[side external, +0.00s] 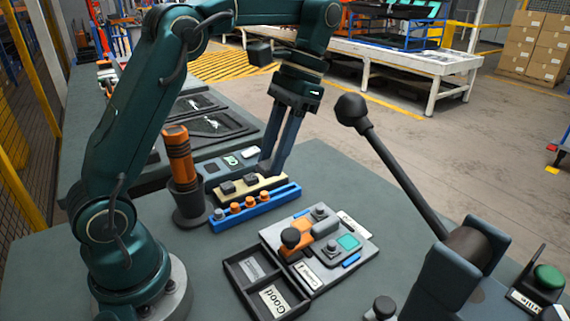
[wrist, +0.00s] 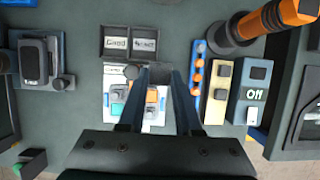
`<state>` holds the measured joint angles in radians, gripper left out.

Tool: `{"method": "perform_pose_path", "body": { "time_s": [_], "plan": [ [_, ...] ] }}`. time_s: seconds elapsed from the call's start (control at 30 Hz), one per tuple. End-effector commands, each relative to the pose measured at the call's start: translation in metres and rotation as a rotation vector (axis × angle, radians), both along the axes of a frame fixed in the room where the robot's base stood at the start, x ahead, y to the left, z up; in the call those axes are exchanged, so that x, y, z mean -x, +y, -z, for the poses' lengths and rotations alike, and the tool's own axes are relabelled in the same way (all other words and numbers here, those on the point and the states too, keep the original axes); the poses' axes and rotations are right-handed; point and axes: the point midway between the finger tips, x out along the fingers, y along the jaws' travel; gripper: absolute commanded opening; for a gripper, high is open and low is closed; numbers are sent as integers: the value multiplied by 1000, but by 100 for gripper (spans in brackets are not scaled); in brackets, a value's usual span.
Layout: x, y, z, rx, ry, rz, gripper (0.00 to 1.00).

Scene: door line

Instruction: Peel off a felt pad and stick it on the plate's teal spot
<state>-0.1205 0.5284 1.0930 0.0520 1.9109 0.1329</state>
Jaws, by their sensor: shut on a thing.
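My gripper (side external: 268,167) points down, its two dark fingers close together, in front of the far end of a tan block (side external: 272,181) in the side view. The pale plate (side external: 369,251) carries a teal square spot (side external: 348,242), uncovered in the side view and apart from my gripper.
An orange clamp-like part (side external: 297,237) and grey blocks stand on the plate. A blue rack (side external: 255,209) with orange pegs lies beside the tan block. Close by are a two-part dark tray (side external: 262,287), an orange-handled tool (side external: 178,155) in a holder and a tall black lever (side external: 395,165).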

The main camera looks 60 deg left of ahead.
Motion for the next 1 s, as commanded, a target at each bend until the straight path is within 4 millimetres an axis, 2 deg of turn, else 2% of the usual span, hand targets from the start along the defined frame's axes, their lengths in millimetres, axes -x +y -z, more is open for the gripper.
{"method": "perform_pose_path", "body": {
  "time_s": [0.13, 0.17, 0.23, 0.27, 0.43, 0.57, 0.77, 1.0],
  "plan": [
    [0, 0, 0, 1, 0, -1, 0],
    [0, 0, 0, 1, 0, -1, 29],
    [0, 0, 0, 0, 0, -2, 2],
    [0, 0, 0, 0, 0, -2, 0],
    [0, 0, 0, 0, 0, -10, 0],
    [-6, 0, 2, 1, 0, -88, 0],
    [-28, -14, 16, 2, 4, -395, 0],
    [-61, -43, 36, 5, 3, -890, 0]
  ]
}}
